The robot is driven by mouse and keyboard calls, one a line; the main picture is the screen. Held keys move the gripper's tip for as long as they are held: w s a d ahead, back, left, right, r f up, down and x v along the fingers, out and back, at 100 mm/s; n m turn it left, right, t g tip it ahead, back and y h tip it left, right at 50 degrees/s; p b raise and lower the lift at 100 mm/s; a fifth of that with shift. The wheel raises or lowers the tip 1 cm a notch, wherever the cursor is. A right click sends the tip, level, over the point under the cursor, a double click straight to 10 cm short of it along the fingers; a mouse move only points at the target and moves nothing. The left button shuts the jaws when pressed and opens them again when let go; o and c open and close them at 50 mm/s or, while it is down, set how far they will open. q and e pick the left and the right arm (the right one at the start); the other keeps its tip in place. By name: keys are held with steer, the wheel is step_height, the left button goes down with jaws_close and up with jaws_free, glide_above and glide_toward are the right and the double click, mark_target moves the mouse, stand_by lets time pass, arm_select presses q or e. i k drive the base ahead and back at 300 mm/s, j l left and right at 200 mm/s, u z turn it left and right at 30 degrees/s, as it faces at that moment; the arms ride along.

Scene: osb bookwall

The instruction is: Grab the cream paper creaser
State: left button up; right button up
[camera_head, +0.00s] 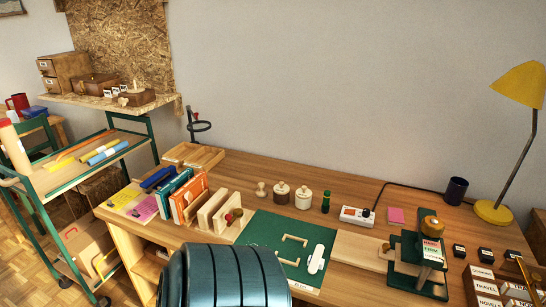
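A flat white-cream piece (316,260), long and narrow with a darker mark at its lower part, lies on the green cutting mat (262,232) on the wooden workbench. It looks most like the cream paper creaser, but it is too small to be sure. Two pale bracket-shaped pieces (294,239) lie on the mat to its left. Neither of my grippers shows in the head view, so nothing is seen held.
Books and pale upright wooden boards (213,213) stand left of the mat. Lidded jars (303,199) and a white power strip (357,216) stand behind it. A green press (419,266) and labelled blocks (484,285) are at right, with a yellow lamp (520,85) behind.

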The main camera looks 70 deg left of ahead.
mark_target(315, 263)
steer(key=j+u, duration=0.1)
steer(key=u, duration=0.85)
steer(key=j+u, duration=0.15)
steer(key=u, duration=0.3)
steer(key=l+u, duration=0.15)
steer(key=u, duration=0.15)
steer(key=k+l+u, duration=0.1)
steer(key=u, duration=0.2)
steer(key=k+l+z, duration=0.1)
steer(key=l, duration=0.2)
steer(key=k+l+z, duration=0.1)
steer(key=l, duration=0.2)
steer(key=k, duration=0.05)
